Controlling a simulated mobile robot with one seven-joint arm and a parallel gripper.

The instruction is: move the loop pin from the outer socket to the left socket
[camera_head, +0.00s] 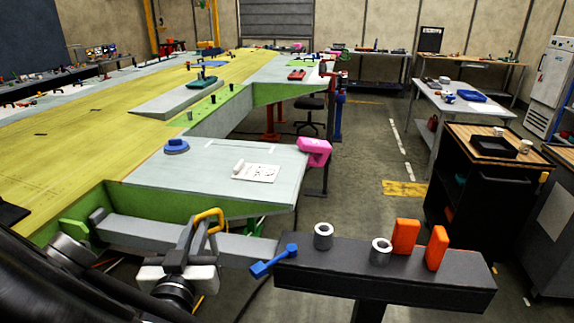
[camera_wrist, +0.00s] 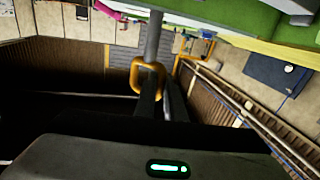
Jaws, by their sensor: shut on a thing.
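The loop pin has a yellow-orange loop (camera_head: 209,217), seen in the head view between the tips of my gripper (camera_head: 197,226). My gripper is shut on this loop. In the wrist view the loop (camera_wrist: 135,74) lies at the fingers (camera_wrist: 160,98), and a grey shaft (camera_wrist: 153,36) extends beyond it. Two grey ring-shaped sockets stand on a dark bar: a left one (camera_head: 323,238) and a right one (camera_head: 381,252). Both show open tops with no pin in them. The gripper and pin are to the left of both, apart from them. I cannot tell which is the outer socket.
The dark bar (camera_head: 330,270) also bears two orange blocks (camera_head: 405,237) at its right. A blue tool (camera_head: 274,261) lies at its left end, near my gripper. Behind are the wing jig's grey panel (camera_head: 215,185) and a pink clamp (camera_head: 315,151).

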